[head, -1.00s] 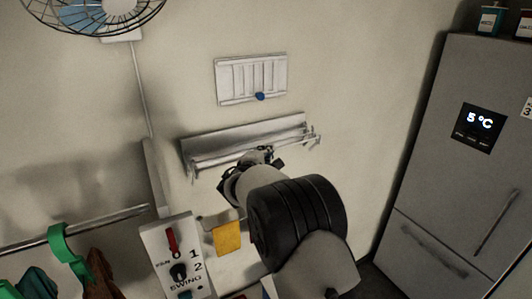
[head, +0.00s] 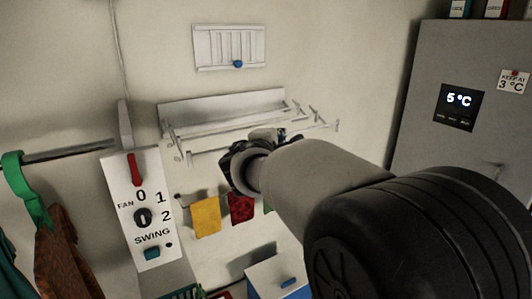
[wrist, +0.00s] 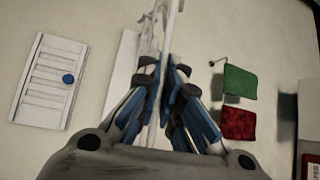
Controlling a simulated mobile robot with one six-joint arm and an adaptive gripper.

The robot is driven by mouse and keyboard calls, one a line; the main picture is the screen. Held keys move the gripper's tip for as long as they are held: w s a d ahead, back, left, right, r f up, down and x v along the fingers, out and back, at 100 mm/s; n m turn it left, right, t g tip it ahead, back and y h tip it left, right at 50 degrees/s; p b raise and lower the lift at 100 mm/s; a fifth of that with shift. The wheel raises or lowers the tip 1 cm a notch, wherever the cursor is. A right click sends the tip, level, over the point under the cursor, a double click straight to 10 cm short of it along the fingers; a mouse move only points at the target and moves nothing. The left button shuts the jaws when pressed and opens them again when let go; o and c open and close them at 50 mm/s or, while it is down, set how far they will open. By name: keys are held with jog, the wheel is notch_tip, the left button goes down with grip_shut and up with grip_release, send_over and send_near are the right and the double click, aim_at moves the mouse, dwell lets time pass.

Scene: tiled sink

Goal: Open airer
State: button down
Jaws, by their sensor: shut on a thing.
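The airer (head: 200,112) is a pale metal wall rack. Its arms and bars stand out from the wall plate, with the front bar well clear of the wall. My gripper (head: 270,136) is at the front bar, right of its middle. In the wrist view my gripper (wrist: 168,66) has its blue fingers closed around the pale bar (wrist: 172,30), which runs up the picture between them. The fingers hide part of the bar in the head view.
A louvred vent (head: 229,48) with a blue knob is above the airer. Below hang a yellow cloth (head: 206,217) and a red cloth (head: 241,208). A fan switch panel (head: 140,212) stands at left, a grey fridge (head: 475,75) at right.

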jog(key=s+d+b, duration=0.4)
jog(key=s, duration=0.1)
jog(key=shift+s, duration=0.3)
jog(key=shift+a+f, duration=0.1)
jog(key=c, duration=1.8)
grip_release()
jog(key=shift+s, duration=0.1)
jog(key=v, duration=1.2)
